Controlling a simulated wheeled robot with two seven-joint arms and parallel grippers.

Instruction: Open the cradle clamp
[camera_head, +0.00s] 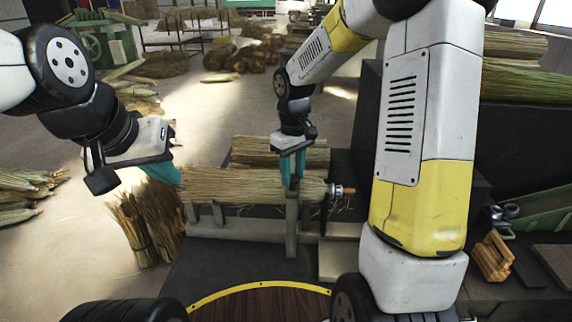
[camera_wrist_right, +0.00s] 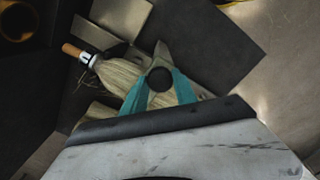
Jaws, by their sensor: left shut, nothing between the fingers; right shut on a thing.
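A straw broom bundle (camera_head: 235,186) lies across the wooden cradle (camera_head: 240,228), its handle end (camera_head: 345,190) pointing right. That handle end also shows in the right wrist view (camera_wrist_right: 88,58). The cradle clamp (camera_head: 292,212) stands upright at the near side of the bundle. My right gripper (camera_head: 291,180) is shut on the clamp from above. In the right wrist view, its teal fingers flank the clamp's dark round end (camera_wrist_right: 159,79); the exact contact is partly hidden. My left gripper (camera_head: 176,180) is shut and empty by the bundle's left end.
Straw bundles (camera_head: 145,225) stand on the floor left of the cradle. Another straw bundle (camera_head: 265,152) lies behind it. A wooden block (camera_head: 493,257) sits at the right. A round wooden top with a yellow rim (camera_head: 262,286) is in front.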

